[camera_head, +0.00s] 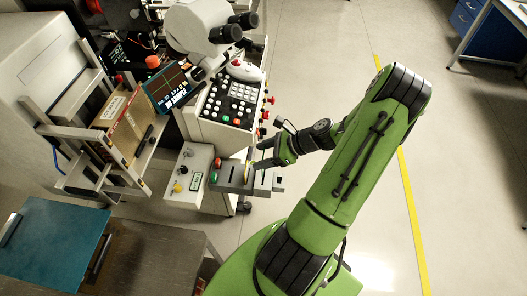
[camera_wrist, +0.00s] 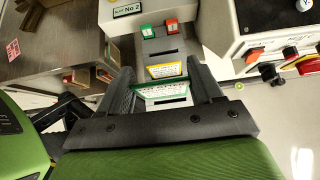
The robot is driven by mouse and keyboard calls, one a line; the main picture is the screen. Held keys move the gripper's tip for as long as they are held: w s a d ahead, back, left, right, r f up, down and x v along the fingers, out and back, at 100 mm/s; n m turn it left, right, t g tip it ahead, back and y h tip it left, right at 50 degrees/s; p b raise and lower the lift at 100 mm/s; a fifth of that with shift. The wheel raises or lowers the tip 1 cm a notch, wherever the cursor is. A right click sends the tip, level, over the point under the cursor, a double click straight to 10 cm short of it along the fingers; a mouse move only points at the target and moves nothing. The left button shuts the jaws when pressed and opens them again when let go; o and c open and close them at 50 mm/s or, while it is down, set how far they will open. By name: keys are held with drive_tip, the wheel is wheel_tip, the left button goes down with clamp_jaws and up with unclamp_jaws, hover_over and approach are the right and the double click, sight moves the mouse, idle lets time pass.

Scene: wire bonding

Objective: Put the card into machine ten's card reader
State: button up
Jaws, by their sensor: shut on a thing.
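My gripper (camera_head: 264,155) is over the right part of a grey slotted unit (camera_head: 234,178) on the side of the machine. In the wrist view my gripper (camera_wrist: 161,78) has its two dark fingers on either side of a green-and-white edged card (camera_wrist: 160,91) and is shut on it. A yellow-edged card (camera_wrist: 166,70) stands just beyond it in the grey unit (camera_wrist: 163,45); it also shows in the head view (camera_head: 249,166). The unit has a green and a red button at its far end. I cannot tell whether the held card's lower edge is in a slot.
A white box (camera_head: 188,172) with knobs and a label adjoins the unit. The machine's keypad panel (camera_head: 232,98), with red knobs along its edge, and its microscope (camera_head: 205,28) stand behind. A wooden-faced box (camera_head: 122,120) is at left.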

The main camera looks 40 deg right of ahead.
drive_tip(key=shift+f+b, duration=0.9)
drive_tip(key=shift+f, duration=1.05)
drive_tip(key=shift+r+p, duration=0.15)
drive_tip(key=shift+p, duration=0.7)
drive_tip(key=shift+f+b, duration=1.9)
drive_tip(key=shift+f, duration=1.2)
drive_tip(key=o, duration=1.1)
drive_tip(key=p+v, duration=0.3)
drive_tip(key=v, duration=1.3)
